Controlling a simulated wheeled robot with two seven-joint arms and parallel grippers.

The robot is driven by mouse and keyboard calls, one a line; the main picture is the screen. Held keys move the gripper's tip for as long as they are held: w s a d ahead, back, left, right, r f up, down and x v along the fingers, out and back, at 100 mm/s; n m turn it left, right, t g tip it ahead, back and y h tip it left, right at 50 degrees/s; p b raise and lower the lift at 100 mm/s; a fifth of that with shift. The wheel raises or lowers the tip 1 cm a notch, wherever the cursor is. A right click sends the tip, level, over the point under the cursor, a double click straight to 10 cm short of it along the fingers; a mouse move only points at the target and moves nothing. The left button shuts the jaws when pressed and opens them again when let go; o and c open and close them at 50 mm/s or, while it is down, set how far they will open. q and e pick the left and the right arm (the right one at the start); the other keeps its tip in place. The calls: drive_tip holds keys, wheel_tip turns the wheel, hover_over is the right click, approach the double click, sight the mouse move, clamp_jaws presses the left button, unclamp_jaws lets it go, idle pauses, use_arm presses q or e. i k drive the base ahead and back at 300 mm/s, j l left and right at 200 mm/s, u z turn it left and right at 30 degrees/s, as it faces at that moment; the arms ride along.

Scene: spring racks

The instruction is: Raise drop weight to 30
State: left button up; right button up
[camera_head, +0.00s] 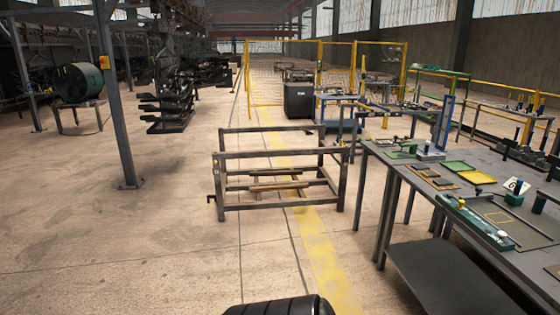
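Neither of my grippers is in view. I cannot make out a drop weight for certain. On the workbench (387,160) at the right stands a device with a blue upright post (445,122) on a light grey base (430,154). Its details and any scale marks are too small to read. A long green fixture (477,222) lies along the bench's near edge. A small white dial or plate with dark markings (517,186) stands behind it; its value is unreadable.
A low metal frame rack (281,154) stands mid-floor. Yellow mesh fencing (340,80) and a dark bin (298,100) are farther back. The left foreground floor is clear.

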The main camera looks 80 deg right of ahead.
sight(432, 128)
drive_tip(key=z, duration=3.8)
